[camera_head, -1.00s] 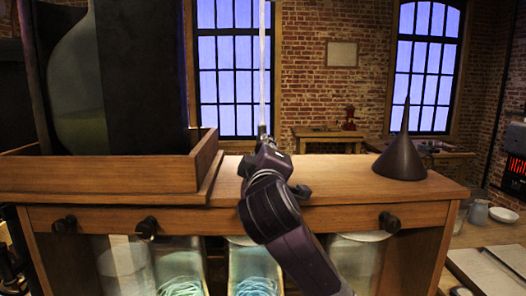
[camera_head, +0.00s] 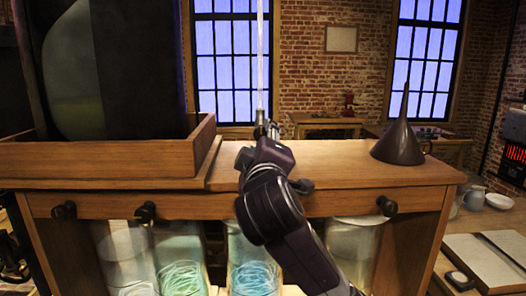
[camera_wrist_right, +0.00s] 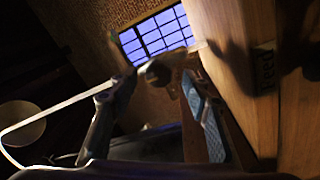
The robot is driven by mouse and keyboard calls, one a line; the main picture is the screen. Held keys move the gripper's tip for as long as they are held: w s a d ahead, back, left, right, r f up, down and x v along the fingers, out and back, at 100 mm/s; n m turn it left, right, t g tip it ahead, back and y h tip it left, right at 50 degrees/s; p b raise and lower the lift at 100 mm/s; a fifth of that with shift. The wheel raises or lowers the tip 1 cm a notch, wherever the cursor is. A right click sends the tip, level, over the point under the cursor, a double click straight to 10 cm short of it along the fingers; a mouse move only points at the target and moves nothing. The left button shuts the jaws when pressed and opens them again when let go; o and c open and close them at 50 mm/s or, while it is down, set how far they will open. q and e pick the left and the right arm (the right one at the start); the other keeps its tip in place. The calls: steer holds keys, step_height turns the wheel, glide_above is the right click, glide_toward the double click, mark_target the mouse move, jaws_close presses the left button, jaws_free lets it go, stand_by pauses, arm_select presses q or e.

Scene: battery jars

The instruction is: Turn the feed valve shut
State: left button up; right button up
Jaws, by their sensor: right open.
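My right gripper (camera_head: 264,129) is at the back edge of the wooden rack top, below a thin pale vertical tube (camera_head: 260,55). In the right wrist view the open right gripper (camera_wrist_right: 153,80) has one finger on each side of a small greyish knob-like part (camera_wrist_right: 158,72), which looks like the feed valve; its exact form is dark and blurred. I cannot tell whether the fingers touch it. A label reading "Feed" (camera_wrist_right: 265,70) is on the wood to the right. In the head view my arm hides the valve. My left gripper is not in view.
A dark funnel (camera_head: 400,140) stands on the right of the rack top (camera_head: 330,165). A wooden tray (camera_head: 100,158) with a large glass vessel (camera_head: 70,75) is at left. Dark knobs (camera_head: 145,212) line the rack front, above glass jars (camera_head: 255,270) with coiled contents.

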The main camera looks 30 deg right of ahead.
steer(key=v, duration=0.8)
steer(key=shift+s+a, duration=0.15)
steer(key=shift+s, duration=0.05)
